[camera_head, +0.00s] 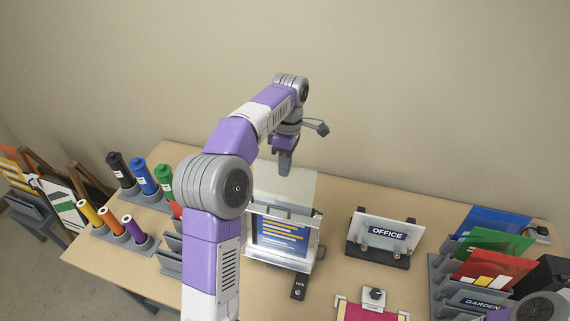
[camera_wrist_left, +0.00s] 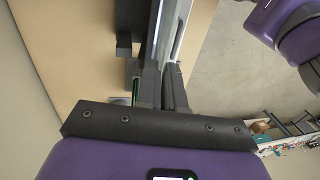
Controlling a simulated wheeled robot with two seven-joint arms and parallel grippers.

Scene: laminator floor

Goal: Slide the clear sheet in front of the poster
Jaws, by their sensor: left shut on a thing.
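A clear sheet (camera_head: 300,185) stands upright in the head view, its top edge above a framed stand. My right gripper is out of view.
An OFFICE sign (camera_head: 388,234) on a dark stand is to the right. A rack of coloured folders (camera_head: 490,258) fills the right end. Coloured tubes (camera_head: 143,175) stand in holders at left. A small tag marked LOCK (camera_head: 299,285) lies before the stand.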

